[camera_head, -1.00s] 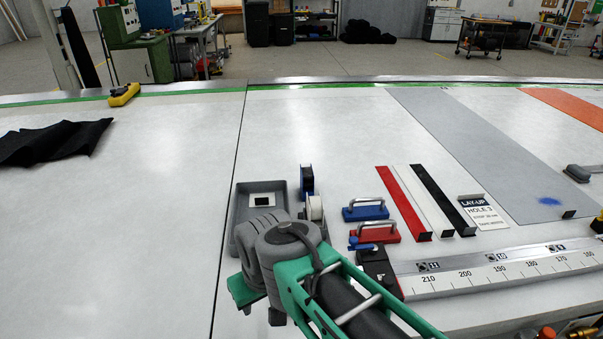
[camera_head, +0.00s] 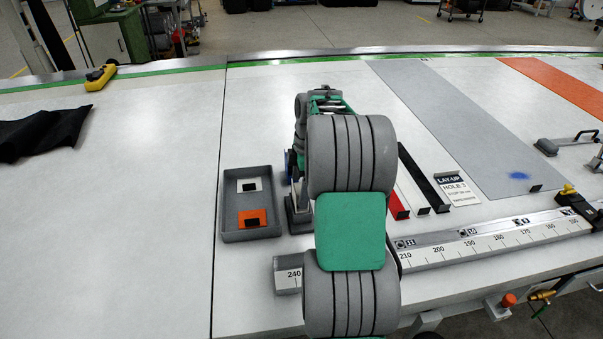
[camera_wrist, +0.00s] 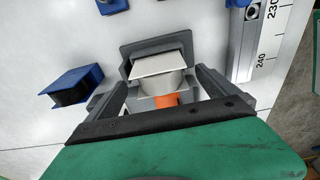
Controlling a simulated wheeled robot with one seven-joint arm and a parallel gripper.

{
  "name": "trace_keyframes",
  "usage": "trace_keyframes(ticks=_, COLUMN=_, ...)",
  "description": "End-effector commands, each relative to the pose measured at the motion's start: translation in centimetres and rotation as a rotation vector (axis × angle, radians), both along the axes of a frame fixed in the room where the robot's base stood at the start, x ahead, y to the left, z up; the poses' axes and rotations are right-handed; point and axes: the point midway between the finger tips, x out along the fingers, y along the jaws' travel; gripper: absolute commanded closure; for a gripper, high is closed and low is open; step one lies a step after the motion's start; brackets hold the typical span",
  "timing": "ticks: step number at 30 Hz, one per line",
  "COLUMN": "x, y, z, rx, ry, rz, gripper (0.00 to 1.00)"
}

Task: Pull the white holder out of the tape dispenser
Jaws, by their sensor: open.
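In the wrist view the grey tape dispenser (camera_wrist: 130,48) stands on the table ahead of my gripper. The white holder (camera_wrist: 160,66) shows as a flat white face in it, with a pale rounded part just below. My gripper (camera_wrist: 160,80) is open, with one finger to the left and one to the right of the white holder. I cannot tell whether either finger touches it. In the head view my arm hides the gripper and most of the dispenser; a grey part of its base (camera_head: 298,222) shows beside the arm.
A grey tray (camera_head: 228,205) with a white card and an orange card lies left of the dispenser. A blue-and-black block (camera_wrist: 75,87) stands left of my gripper. A steel ruler (camera_head: 450,246) runs along the front edge.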

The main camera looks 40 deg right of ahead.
Motion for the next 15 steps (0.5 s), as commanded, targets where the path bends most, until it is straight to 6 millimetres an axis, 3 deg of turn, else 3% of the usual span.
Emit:
trace_keyframes(ticks=6, x=0.2, y=0.4, z=-3.0, rx=0.0, ry=0.001, rz=-0.001, gripper=0.02)
trace_keyframes(ticks=15, x=0.2, y=0.4, z=-3.6, rx=-0.001, ry=0.0, rz=-0.001, gripper=0.02)
